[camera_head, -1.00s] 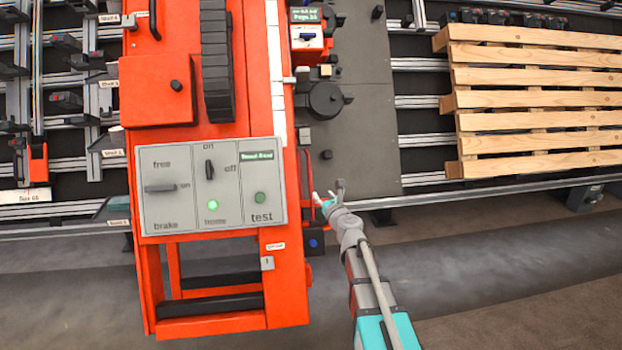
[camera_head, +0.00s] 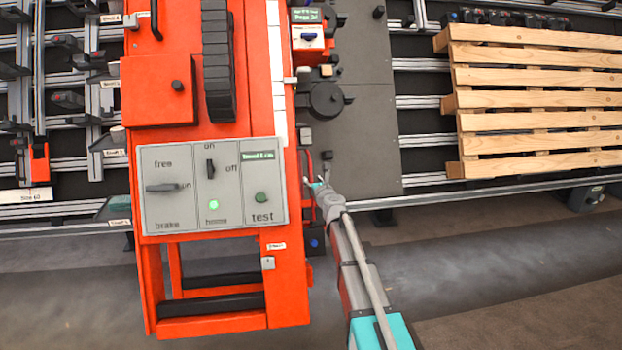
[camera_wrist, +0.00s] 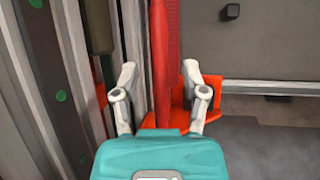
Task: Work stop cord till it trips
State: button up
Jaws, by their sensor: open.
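A red upright strip that looks like the stop cord (camera_wrist: 160,45) runs down the middle of the wrist view. My gripper (camera_wrist: 159,78) is open, with one pale finger on each side of the red strip. Neither finger clearly touches it, and its depth between them is hard to judge. In the head view my gripper (camera_head: 314,184) is at the right side of the orange machine, beside a thin red part (camera_head: 309,163). The lower end of the strip is hidden behind my gripper's teal body.
The orange machine (camera_head: 285,290) carries a grey control panel (camera_head: 155,210) with a lit green lamp (camera_head: 214,204). A dark plate (camera_head: 370,150) lies right of it. A wooden pallet (camera_head: 540,95) rests on rails at upper right. Floor is clear at lower right.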

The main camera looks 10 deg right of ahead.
jog(key=shift+w+a, duration=0.2)
jog(key=shift+w, duration=1)
grip_shut()
jog(key=shift+s, duration=0.1)
